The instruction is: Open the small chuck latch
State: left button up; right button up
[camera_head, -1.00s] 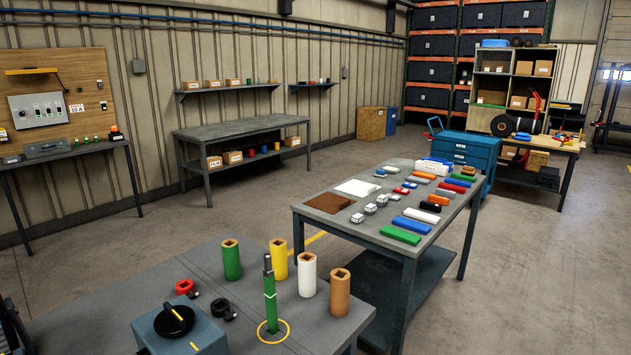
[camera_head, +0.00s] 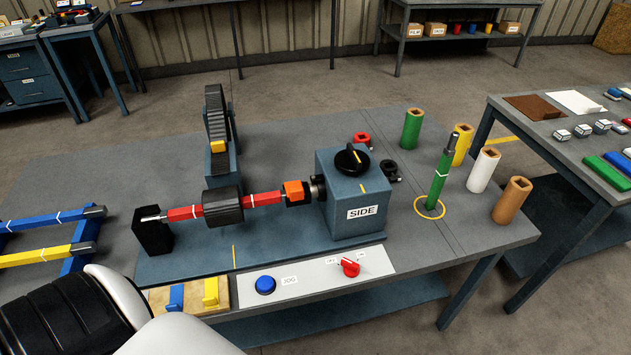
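The belt press stands on a grey bench (camera_head: 460,240). A small black chuck (camera_head: 317,188) sticks out of the housing's left side. An orange block (camera_head: 293,190), seemingly the chuck latch, sits at the chuck next to a red bar (camera_head: 264,199). The bar passes through a black roller (camera_head: 223,207) to a black end block (camera_head: 152,231). Whether the latch is open or shut is too small to tell. Neither gripper shows; part of my arm fills the lower left.
A black belt wheel (camera_head: 216,118) stands behind the roller. In front are a blue button (camera_head: 265,285) and a red switch (camera_head: 350,267). Green, yellow, white and brown sleeves (camera_head: 484,169) and an upright green bar (camera_head: 439,180) stand at right. Blue and yellow bars (camera_head: 45,257) lie at left.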

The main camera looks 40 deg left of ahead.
aim_at(294, 191)
jog(key=u, duration=1.25)
jog(key=k+j+u, duration=0.15)
jog(key=j+u, duration=0.2)
